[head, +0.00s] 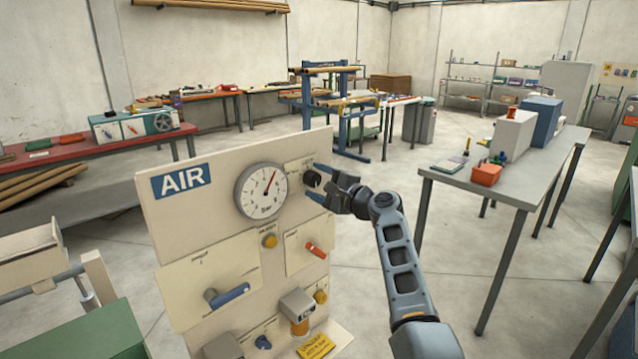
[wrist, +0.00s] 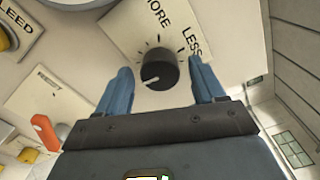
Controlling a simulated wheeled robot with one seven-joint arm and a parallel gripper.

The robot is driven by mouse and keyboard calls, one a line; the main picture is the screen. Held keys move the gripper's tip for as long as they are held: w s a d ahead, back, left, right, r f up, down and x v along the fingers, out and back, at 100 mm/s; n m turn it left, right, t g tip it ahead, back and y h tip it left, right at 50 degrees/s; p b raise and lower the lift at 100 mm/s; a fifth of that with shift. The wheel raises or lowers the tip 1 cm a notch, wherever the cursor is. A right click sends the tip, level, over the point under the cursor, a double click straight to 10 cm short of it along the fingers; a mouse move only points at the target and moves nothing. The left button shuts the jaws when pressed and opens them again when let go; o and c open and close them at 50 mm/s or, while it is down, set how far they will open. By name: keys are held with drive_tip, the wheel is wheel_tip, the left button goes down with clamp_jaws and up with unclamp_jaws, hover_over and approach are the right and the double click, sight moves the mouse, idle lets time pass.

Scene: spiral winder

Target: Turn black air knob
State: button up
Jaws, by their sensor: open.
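The black air knob (head: 312,179) sits at the upper right of the cream AIR panel (head: 215,240), right of a round pressure gauge (head: 262,191). In the wrist view the knob (wrist: 159,69) stands on a plate marked MORE and LESS, with a pale pointer line on its face. My gripper (head: 316,182) is at the knob. In the wrist view its two blue fingers (wrist: 160,82) are open, one on each side of the knob, with a visible gap on both sides. I cannot tell how far the fingertips reach along the knob's depth.
Below the knob on the panel are a red-orange lever (head: 315,250), a yellow knob (head: 270,241) and a blue-handled valve (head: 230,294). A grey table (head: 530,180) with boxes stands at the right. The floor between is clear.

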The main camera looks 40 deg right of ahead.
drive_tip(key=s+b, duration=0.1)
drive_tip(key=s, duration=0.6)
drive_tip(key=shift+s+d, duration=0.15)
drive_tip(key=shift+s, duration=0.25)
drive_tip(key=s+a+f+n+g+h, duration=0.2)
drive_tip(key=s+a+f+n, duration=0.4)
drive_tip(key=s+f, duration=0.5)
drive_tip(key=s+a+f+n+g+h, duration=0.1)
drive_tip(key=s+a+f+n+g, duration=0.15)
drive_tip(key=s+a+f, duration=0.85)
drive_tip(key=s+a+r+n, duration=0.2)
drive_tip(key=s+a+n, duration=0.1)
drive_tip(key=s, duration=0.5)
drive_tip(key=s+a+r+n, duration=0.2)
drive_tip(key=s+n, duration=0.2)
drive_tip(key=s, duration=0.5)
drive_tip(key=s+a+r+n+t+y, duration=0.1)
drive_tip(key=s+a+r+n+y, duration=0.1)
drive_tip(key=s+a+r+n, duration=0.4)
drive_tip(key=s+a+r, duration=0.1)
drive_tip(key=s+r, duration=0.2)
drive_tip(key=s, duration=0.1)
drive_tip(key=shift+s+r, duration=0.4)
drive_tip(key=shift+n, duration=0.25)
